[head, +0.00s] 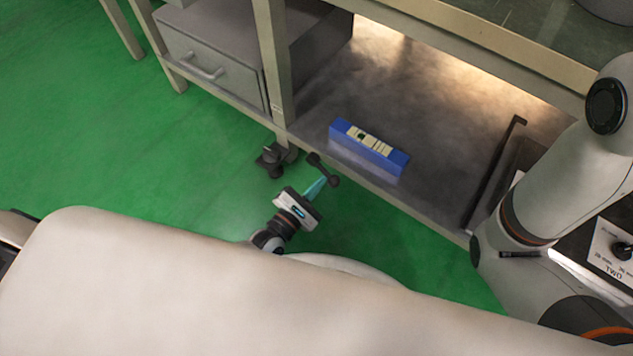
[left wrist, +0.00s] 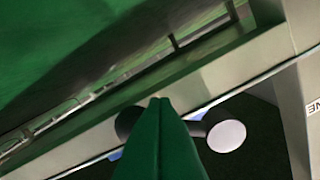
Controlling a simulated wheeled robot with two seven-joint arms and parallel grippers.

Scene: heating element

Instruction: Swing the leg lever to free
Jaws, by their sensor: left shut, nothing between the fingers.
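The leg lever (head: 334,181) is a dark bar with rounded ends beside the bench's foot (head: 272,160), low at the bench's front leg. My left gripper (head: 322,181) is shut and empty, with its teal fingertips right at the lever. In the left wrist view the shut green fingers (left wrist: 160,102) cover the middle of the lever (left wrist: 128,122). One dark end shows left of them and a pale round end (left wrist: 227,136) shows to the right. I cannot tell whether the fingers touch the lever. My right gripper is out of view.
A blue box (head: 368,148) lies on the bench's lower shelf (head: 420,125), close above the lever. A grey drawer (head: 210,68) hangs left of the front leg (head: 272,60). My right arm covers part of the bench at right. The green floor (head: 120,130) at left is clear.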

